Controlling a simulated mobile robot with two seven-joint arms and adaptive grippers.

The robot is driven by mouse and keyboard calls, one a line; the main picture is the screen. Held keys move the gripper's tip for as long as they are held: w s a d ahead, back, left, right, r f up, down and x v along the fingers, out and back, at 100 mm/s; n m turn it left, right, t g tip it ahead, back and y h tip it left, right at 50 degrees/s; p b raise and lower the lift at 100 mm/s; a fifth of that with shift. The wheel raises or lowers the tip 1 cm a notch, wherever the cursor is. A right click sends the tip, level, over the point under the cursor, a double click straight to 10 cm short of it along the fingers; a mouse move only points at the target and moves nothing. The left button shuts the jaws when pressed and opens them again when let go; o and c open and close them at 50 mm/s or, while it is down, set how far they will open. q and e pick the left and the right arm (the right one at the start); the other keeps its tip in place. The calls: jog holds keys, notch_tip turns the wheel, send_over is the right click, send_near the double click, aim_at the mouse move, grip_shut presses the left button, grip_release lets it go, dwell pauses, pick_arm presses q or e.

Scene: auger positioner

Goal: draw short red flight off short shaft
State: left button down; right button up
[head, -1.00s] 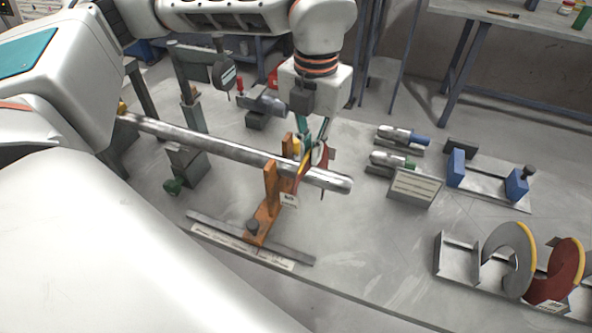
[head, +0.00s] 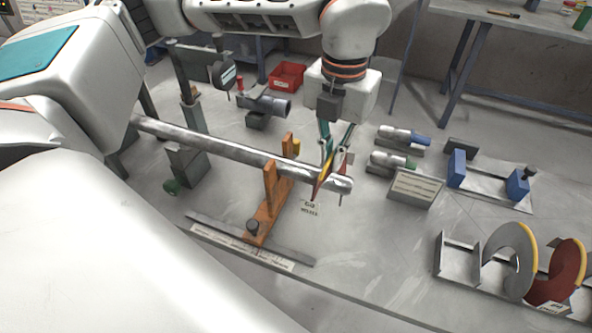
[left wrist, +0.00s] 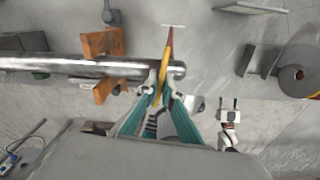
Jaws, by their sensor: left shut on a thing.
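The short shaft (head: 230,153) is a long grey metal bar, level, running from the left to a free end at the right. The short red flight (head: 320,188), a thin red plate with a yellow edge, is around or against the shaft near that free end; I cannot tell which. It also shows edge-on in the left wrist view (left wrist: 165,61). My left gripper (head: 329,160) comes down from above and is shut on the flight; its fingertips (left wrist: 160,83) lie at the shaft's end in the wrist view.
An orange fork stand (head: 269,203) holds the shaft left of the flight. A rack with a grey flight (head: 511,258) and a larger red flight (head: 567,270) stands at the right.

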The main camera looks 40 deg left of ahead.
pick_arm(q)
jog(key=w+d, duration=0.2)
jog(key=d, duration=0.7)
jog(key=shift+w+d, duration=0.15)
jog(key=shift+d, duration=0.25)
dwell(1.2)
